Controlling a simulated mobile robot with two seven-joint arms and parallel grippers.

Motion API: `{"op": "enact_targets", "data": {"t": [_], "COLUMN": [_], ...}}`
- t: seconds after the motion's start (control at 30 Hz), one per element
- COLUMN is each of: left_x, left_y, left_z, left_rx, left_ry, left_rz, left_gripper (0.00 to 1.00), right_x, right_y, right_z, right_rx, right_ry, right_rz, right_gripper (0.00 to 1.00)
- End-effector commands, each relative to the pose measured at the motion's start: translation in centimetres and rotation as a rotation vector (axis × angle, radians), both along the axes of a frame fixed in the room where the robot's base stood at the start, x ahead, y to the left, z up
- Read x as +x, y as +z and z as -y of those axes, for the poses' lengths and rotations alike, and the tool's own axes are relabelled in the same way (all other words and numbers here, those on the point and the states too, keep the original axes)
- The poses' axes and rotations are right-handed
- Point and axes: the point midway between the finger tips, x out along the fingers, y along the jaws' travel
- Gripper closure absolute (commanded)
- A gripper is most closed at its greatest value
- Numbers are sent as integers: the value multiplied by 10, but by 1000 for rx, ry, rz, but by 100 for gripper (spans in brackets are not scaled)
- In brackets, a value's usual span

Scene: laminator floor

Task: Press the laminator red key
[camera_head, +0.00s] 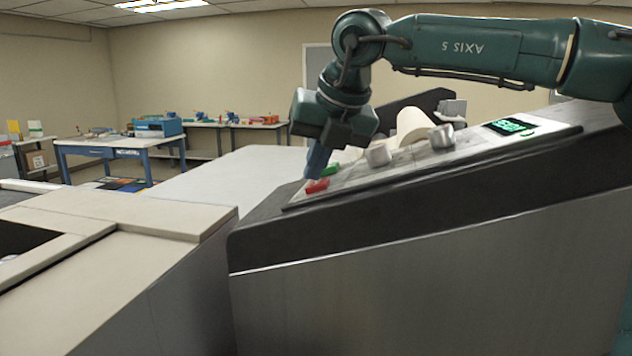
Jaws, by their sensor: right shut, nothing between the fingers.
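The laminator (400,270) is a large grey machine with a dark sloped top, filling the right half of the head view. Its control panel (352,174) carries a red key (317,186) at the lower left end and a green key (330,170) just behind it. My right arm comes in from the right above the panel. My right gripper (314,172) is shut and empty, pointing down with its tip at or just above the red key. I cannot tell whether the tip touches the key. My left gripper is not in view.
Two light knobs (441,136) and a lit green display (510,126) sit further up the panel. A beige-topped cabinet (130,215) stands at the left, close to the laminator. Blue-legged work tables (110,143) with small items stand far back.

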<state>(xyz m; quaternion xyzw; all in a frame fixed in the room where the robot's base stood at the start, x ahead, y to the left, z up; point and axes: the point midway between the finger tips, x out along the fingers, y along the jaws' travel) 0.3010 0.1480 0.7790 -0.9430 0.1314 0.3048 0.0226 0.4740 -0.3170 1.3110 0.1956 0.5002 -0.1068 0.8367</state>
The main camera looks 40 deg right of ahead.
Motion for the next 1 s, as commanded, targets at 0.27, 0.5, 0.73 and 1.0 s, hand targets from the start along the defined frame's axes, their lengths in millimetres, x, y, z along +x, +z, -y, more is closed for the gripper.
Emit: {"op": "enact_targets", "data": {"t": [0.27,0.5,0.73,1.0], "left_x": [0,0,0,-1], "left_y": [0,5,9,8], "left_z": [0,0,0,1], "left_rx": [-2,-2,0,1], "left_ry": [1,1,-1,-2], "left_rz": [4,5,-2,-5], "left_gripper": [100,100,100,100], "right_x": [0,1,4,4], "right_y": [-2,6,16,15], "right_z": [0,-1,-3,-4], "right_rx": [-1,0,0,0], "right_ry": [0,0,0,0], "right_rz": [-3,-4,-4,-2], "right_gripper": [100,100,100,100]}}
